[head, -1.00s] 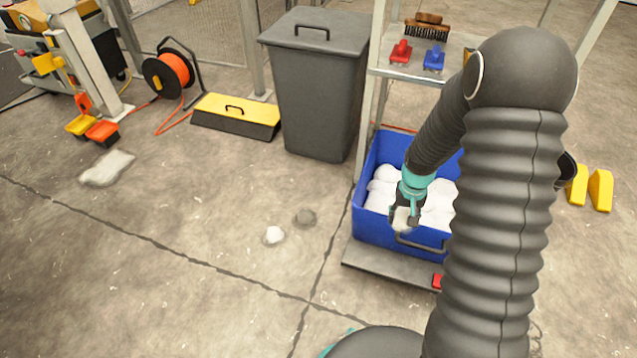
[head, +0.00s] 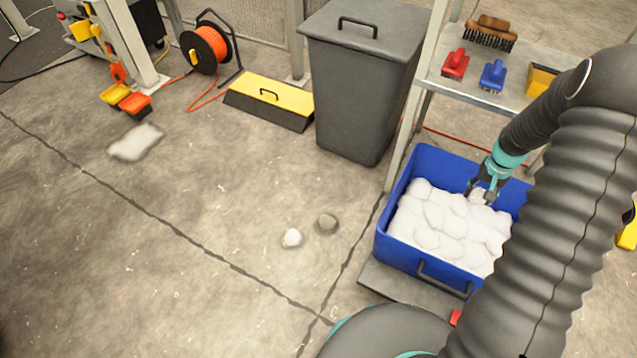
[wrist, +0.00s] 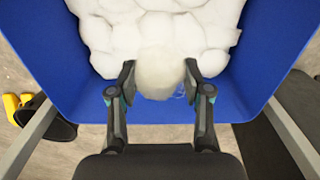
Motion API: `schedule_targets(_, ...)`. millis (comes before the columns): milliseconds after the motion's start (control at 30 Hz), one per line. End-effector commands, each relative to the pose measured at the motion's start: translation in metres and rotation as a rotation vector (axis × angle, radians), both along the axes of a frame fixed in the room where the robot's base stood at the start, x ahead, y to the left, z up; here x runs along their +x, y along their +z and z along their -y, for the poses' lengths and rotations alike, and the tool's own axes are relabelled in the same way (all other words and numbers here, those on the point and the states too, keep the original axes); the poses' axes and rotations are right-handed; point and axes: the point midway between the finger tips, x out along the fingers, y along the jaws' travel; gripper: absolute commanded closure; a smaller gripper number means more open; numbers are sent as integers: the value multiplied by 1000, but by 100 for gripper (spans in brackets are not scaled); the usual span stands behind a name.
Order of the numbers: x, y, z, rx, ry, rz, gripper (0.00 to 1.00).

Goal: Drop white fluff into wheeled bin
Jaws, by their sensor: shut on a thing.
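The blue wheeled bin (head: 392,228) stands at the right in the head view, filled with several white fluff clumps (head: 447,228). Its blue wall also shows in the wrist view (wrist: 48,50). My gripper (head: 483,194) is over the far side of the bin. In the wrist view my gripper (wrist: 160,82) is shut on a white, slightly off-white fluff clump (wrist: 158,68), with a finger on each side. The held clump overlaps the heap in the picture; I cannot tell whether it touches it. A small white fluff clump (head: 292,238) lies on the floor left of the bin.
A grey-brown clump (head: 327,223) lies beside the white one on the floor. A flat pale patch (head: 136,142) is farther left. A dark lidded bin (head: 358,100) and a shelf with brushes (head: 490,85) stand behind the blue bin. The left floor is mostly clear.

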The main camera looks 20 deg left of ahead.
Motion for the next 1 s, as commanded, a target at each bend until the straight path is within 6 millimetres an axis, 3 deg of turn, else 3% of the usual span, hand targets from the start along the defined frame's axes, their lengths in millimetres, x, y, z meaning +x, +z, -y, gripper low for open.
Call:
schedule_targets(200, 10, 2, 21, 0, -31, -1, 65)
schedule_targets(800, 8, -53, 23, 0, -34, -2, 65)
schedule_targets(1000, 9, -57, 23, 0, -34, -1, 65)
